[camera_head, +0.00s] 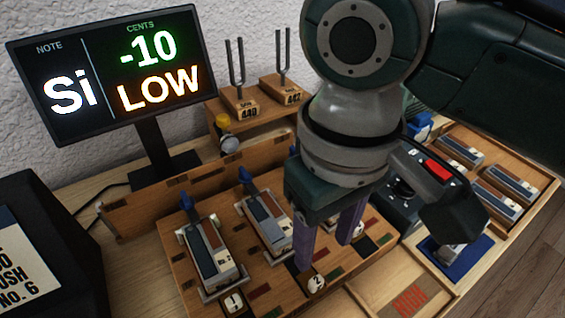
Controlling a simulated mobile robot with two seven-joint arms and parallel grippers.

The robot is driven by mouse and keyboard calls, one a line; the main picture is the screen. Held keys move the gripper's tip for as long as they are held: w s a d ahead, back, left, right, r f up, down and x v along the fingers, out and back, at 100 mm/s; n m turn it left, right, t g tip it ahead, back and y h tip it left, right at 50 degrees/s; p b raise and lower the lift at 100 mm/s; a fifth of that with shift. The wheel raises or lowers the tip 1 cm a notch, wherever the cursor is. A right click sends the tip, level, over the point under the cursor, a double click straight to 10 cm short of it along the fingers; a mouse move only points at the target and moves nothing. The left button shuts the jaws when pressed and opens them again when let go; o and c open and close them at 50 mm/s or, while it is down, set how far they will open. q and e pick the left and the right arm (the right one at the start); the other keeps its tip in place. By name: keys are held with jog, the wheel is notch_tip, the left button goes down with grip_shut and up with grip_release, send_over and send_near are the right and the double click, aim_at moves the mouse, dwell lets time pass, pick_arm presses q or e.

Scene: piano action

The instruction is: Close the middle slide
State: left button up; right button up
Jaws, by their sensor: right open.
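A wooden board (272,296) on the bench holds a row of metal-framed modules with grey and brown strips. One module (207,250) sits at the left, near a round tag marked 1 (234,302). The middle module (266,222) sits right of it, near a tag marked 2 (316,283). A blue lever (246,177) rises at the middle module's far end. I cannot tell how far its slide is open. My right gripper (325,254) points down with purple fingers apart, just right of the middle module. It hides the board behind it. My left gripper is out of view.
A screen (108,75) reads Si, -10, LOW at the back left. Tuning forks (237,75) stand on wooden blocks behind. A dark device with a red button (438,169) and a tray of modules (513,178) lie right. A black box (40,245) stands left.

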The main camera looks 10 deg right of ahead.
aim_at(316, 279)
notch_tip(316, 279, down, 9)
jog(key=shift+s+r+b, duration=0.1)
jog(key=shift+b, duration=0.8)
jog(key=c, duration=0.9)
grip_shut()
